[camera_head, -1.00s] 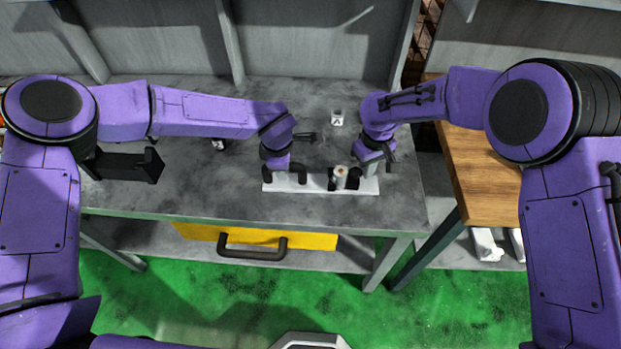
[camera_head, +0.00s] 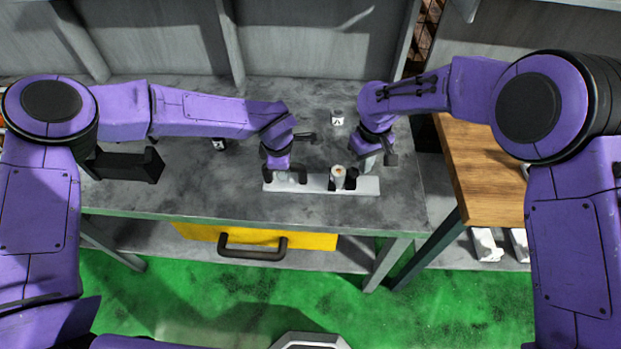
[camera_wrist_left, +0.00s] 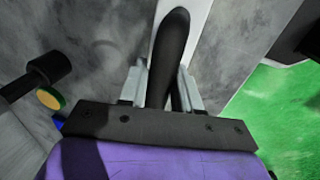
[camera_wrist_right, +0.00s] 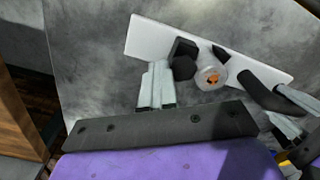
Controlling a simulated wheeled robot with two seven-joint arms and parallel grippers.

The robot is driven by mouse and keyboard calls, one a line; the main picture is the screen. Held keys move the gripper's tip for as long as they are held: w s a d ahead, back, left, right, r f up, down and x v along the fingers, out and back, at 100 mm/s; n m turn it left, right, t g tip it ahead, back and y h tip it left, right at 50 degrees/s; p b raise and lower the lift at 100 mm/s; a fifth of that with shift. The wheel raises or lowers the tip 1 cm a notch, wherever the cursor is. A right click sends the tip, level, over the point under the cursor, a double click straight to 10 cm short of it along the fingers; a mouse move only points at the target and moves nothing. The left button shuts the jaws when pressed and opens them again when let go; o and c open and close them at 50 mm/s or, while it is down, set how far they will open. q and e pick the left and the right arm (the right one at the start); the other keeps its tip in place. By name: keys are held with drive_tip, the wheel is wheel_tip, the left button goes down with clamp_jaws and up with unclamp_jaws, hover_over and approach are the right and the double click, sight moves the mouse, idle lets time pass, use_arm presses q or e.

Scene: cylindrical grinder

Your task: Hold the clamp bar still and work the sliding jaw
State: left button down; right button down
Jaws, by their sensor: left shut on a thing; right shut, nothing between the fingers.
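The clamp bar (camera_head: 315,184) is a pale flat bar lying on the grey bench. Near its right end a white cylinder with an orange centre (camera_wrist_right: 211,76) stands between dark jaw parts. The black block (camera_wrist_right: 182,58) beside it looks like the sliding jaw. A black handle (camera_wrist_left: 173,45) rises at the bar's left part. My left gripper (camera_wrist_left: 163,78) is shut on this handle, one finger on each side. My right gripper (camera_wrist_right: 157,70) is shut and empty, its fingertips close to the black block; I cannot tell whether they touch. It also shows in the head view (camera_head: 370,162).
A small white marked block (camera_head: 337,118) stands on the bench behind the bar. A yellow drawer with a dark handle (camera_head: 253,248) is below the front edge. A wooden table (camera_head: 485,180) stands at the right.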

drive_tip(key=r, duration=0.4)
drive_tip(key=shift+d+r, duration=0.3)
drive_tip(key=shift+d, duration=0.05)
idle(0.3)
use_arm(q)
drive_tip(key=c, duration=0.7)
unclamp_jaws()
drive_tip(key=r, duration=0.4)
drive_tip(key=s+r, duration=0.1)
drive_tip(key=r, duration=0.2)
drive_tip(key=s+r, duration=0.1)
drive_tip(key=r, duration=0.3)
drive_tip(key=shift+s+r, duration=0.2)
drive_tip(key=shift+r, duration=0.15)
drive_tip(key=shift+d, duration=0.1)
